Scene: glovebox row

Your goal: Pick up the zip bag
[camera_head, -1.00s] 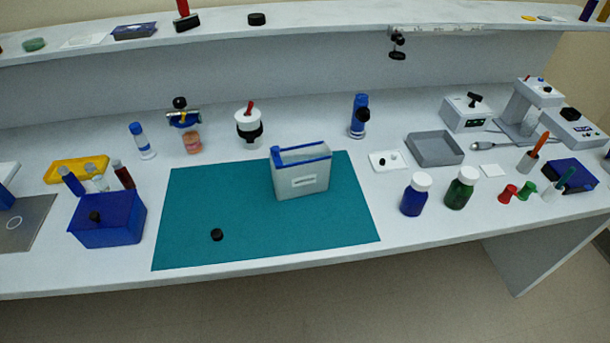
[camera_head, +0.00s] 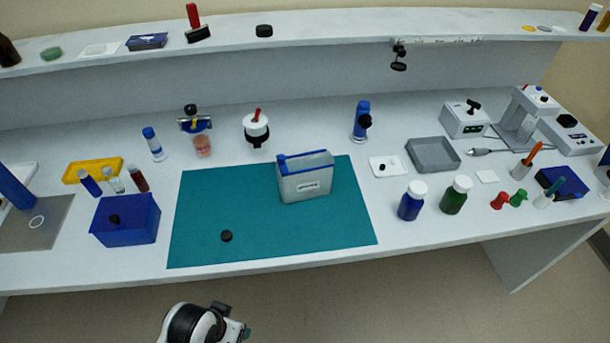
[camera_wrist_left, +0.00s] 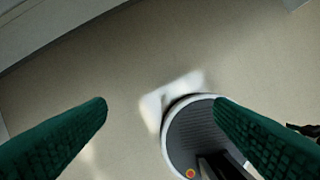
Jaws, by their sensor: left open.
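The zip bag (camera_head: 306,185) is a translucent grey upright pouch with a blue top edge and a small white label. It stands on the right half of the teal mat (camera_head: 200,210). Part of my left arm shows at the bottom edge of the head view, below and in front of the table, well short of the bag. In the left wrist view my left gripper (camera_wrist_left: 160,105) has two green fingers spread apart with nothing between them. That view shows floor and part of my own body, not the bag. My right gripper is in neither view.
A blue box (camera_head: 130,222) stands left of the mat. Blue (camera_head: 409,205) and green (camera_head: 454,199) bottles stand to its right. A shelf runs along the back. The mat's front is clear.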

